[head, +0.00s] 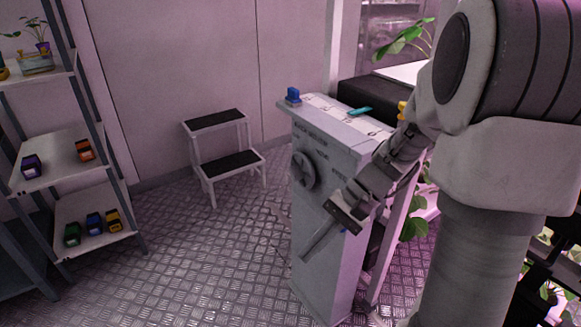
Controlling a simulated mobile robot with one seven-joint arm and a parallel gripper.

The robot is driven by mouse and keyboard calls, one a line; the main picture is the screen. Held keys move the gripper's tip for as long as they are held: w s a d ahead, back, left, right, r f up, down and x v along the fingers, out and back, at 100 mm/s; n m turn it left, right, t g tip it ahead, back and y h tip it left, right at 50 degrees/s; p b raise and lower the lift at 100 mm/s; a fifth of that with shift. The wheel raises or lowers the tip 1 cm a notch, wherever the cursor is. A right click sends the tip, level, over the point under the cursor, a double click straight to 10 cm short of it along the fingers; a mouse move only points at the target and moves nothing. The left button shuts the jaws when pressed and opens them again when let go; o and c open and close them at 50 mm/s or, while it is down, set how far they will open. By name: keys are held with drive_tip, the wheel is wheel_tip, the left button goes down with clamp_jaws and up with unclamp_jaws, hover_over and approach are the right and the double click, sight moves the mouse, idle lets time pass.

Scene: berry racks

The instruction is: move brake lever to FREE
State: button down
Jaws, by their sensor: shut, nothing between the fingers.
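A grey lever-like bar (317,243) slants down and left across the front of the pale grey cabinet (318,275); I take it to be the brake lever. My gripper (346,211) is shut and empty, low in front of the cabinet, at the bar's upper end. I cannot tell whether it touches the bar. My gripper and forearm hide the bar's upper end and part of the cabinet front. The small lettering on the cabinet is too small to read, so no FREE mark can be made out.
A dark round handwheel (304,170) is on the cabinet front. A blue block (293,95) and a teal piece (360,111) are on its top. A step stool (223,160) stands behind left. A shelf rack (105,205) with small coloured items is far left. The metal floor between is clear.

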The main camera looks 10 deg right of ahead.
drive_tip(key=w+d+f+m+t, duration=0.2)
drive_tip(key=d+f+m+t, duration=0.7)
drive_tip(key=f+m+t, duration=0.2)
drive_tip(key=w+d+f+m+t+h, duration=0.1)
drive_tip(key=d+f+m+t, duration=0.8)
drive_tip(key=f+m+t, duration=0.3)
wheel_tip(320, 180, down, 4)
drive_tip(key=shift+w+d+r+m+t+h, duration=0.1)
drive_tip(key=shift+w+d+m+t+h, duration=0.2)
drive_tip(key=shift+m, duration=0.9)
drive_tip(key=shift+a, duration=0.1)
drive_tip(key=s+r+b+x, duration=0.1)
drive_tip(key=r+x, duration=0.1)
drive_tip(key=x, duration=1.1)
drive_tip(key=shift+d, duration=0.25)
drive_tip(key=shift+s+d+r, duration=0.1)
drive_tip(key=shift+r, duration=0.25)
